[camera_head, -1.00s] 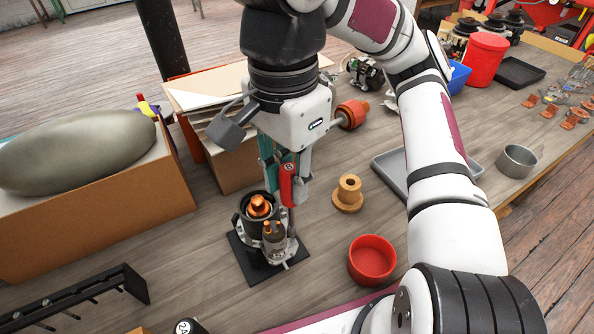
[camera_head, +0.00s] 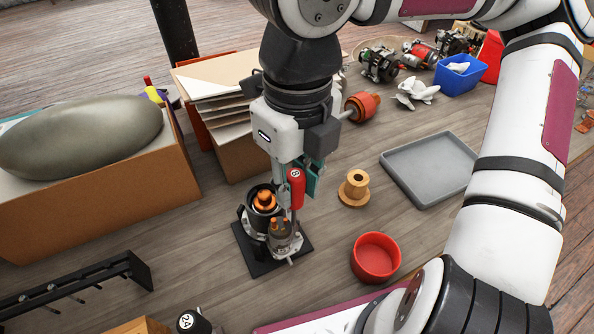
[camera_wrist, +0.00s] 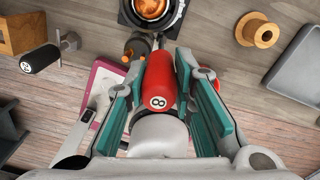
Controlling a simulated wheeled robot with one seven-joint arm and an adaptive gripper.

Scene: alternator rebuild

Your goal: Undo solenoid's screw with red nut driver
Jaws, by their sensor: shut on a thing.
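The red nut driver (camera_head: 297,188), its handle marked with an 8, is held upright in my gripper (camera_head: 304,174). In the wrist view the teal-padded fingers (camera_wrist: 168,90) sit on both sides of the red handle (camera_wrist: 160,80). The solenoid (camera_head: 283,236), a small grey cylinder with copper-coloured studs, is attached at the front right of the alternator (camera_head: 259,204) on a black base plate (camera_head: 255,258). The driver is just above and behind the solenoid's right side. Its lower tip and the screw cannot be made out clearly.
A red bowl (camera_head: 375,259) and a wooden spool (camera_head: 354,188) stand right of the fixture. A grey tray (camera_head: 430,170) lies farther right. A black rack (camera_head: 75,290) is at the front left, and a cardboard box (camera_head: 100,205) is behind it. Bare table lies between the bowl and tray.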

